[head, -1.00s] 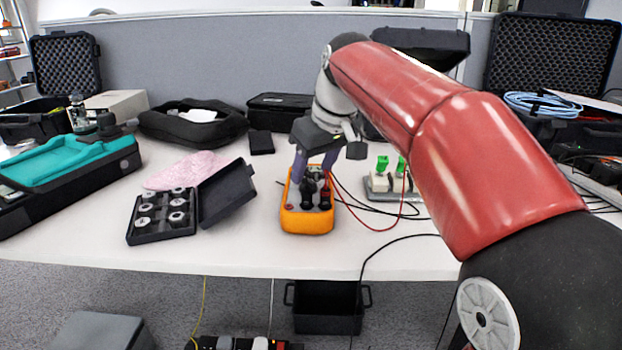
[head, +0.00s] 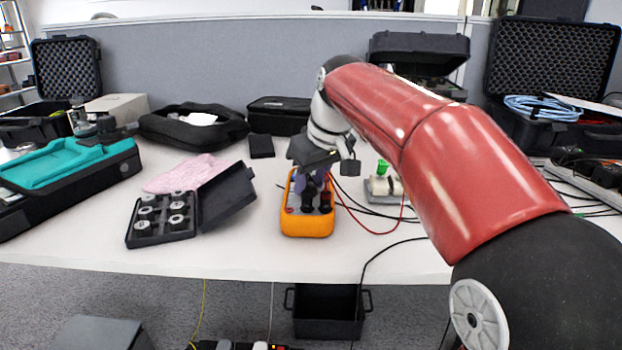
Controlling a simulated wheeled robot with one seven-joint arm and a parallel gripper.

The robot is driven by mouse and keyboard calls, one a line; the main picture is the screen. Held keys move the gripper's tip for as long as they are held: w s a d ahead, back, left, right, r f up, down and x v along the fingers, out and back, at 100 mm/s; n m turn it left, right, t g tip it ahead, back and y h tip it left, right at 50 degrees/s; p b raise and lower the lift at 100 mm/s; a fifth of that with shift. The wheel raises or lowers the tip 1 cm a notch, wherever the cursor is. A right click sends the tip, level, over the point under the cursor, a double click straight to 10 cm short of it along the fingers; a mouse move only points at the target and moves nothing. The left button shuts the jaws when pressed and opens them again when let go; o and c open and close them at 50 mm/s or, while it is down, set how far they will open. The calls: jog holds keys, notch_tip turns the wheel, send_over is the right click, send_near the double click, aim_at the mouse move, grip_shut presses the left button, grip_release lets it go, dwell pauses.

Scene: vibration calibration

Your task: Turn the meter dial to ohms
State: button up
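The meter (head: 307,228) is an orange handheld unit lying on the white table near its front edge, with dark and red plugs at its near end. My gripper (head: 310,190) is directly over the meter, pointing down, with its purple-grey fingers at the upper part of the meter's face. The dial is hidden behind the fingers and the plugs, so its setting cannot be read. I cannot tell whether the fingers touch the dial or how far apart they are.
Red and black leads (head: 372,229) run right from the meter towards a small grey block with a green connector (head: 383,168). An open black case of weights (head: 162,215) stands left of the meter. The table (head: 230,252) is clear in front.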

jog(key=m, duration=0.1)
jog(key=m+h+p, duration=0.1)
jog(key=m, duration=0.1)
jog(key=shift+s+a+r+t, duration=0.1)
jog(key=shift+a+r+t, duration=0.05)
jog(key=shift+t, duration=0.25)
jog(key=m+h+p, duration=0.1)
jog(key=m, duration=0.1)
jog(key=m+p, duration=0.1)
jog(key=m, duration=0.1)
jog(key=shift+a+m+h, duration=0.15)
jog(key=shift+m+h, duration=0.15)
jog(key=shift+h, duration=0.1)
jog(key=o, duration=1)
jog(key=shift+c, duration=0.2)
jog(key=p+v, duration=0.1)
jog(key=v, duration=0.6)
jog(key=shift+s+r, duration=0.25)
